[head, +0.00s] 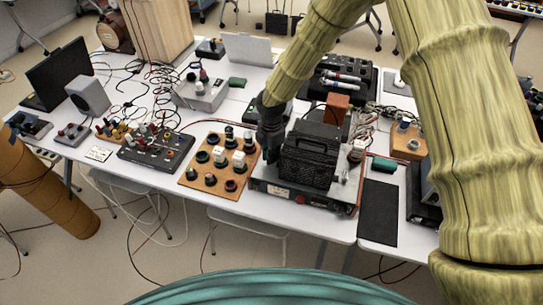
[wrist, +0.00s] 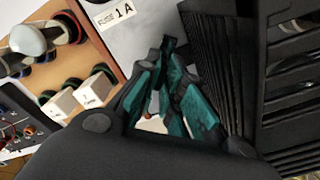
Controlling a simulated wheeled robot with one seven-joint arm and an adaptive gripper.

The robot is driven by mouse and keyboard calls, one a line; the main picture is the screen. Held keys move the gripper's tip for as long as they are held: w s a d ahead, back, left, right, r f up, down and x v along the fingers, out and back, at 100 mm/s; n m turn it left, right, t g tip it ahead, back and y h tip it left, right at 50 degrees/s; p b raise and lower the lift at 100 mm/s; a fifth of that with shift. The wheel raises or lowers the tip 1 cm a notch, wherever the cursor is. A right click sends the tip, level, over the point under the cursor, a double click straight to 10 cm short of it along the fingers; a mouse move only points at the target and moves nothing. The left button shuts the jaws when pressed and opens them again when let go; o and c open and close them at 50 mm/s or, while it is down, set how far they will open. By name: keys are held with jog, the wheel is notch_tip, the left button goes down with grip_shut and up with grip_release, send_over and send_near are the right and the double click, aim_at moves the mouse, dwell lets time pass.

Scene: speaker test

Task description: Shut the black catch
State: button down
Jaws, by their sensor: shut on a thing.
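A black box with ribbed sides (head: 306,162) stands on a grey metal unit (head: 262,181) on the white table. The ribbed side of the box (wrist: 215,60) fills the right of the wrist view. My gripper (head: 270,152) points down close beside the left side of the box. In the wrist view its teal-lined fingers (wrist: 168,48) come together at a small dark part, which looks like the black catch. The fingers hide most of this part, so its position cannot be told.
A wooden board with black knobs and white blocks (head: 218,165) lies just left of the unit. A black mat (head: 378,212) and a green block (head: 384,164) lie to the right. Cables and several instruments crowd the table behind and left.

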jog(key=m+b, duration=0.1)
jog(key=m, duration=0.4)
jog(key=shift+m, duration=0.3)
jog(key=shift+m+b, duration=0.55)
jog(key=shift+m, duration=1.65)
jog(key=c, duration=1.6)
grip_release()
jog(key=shift+o, duration=0.2)
notch_tip(320, 180, up, 12)
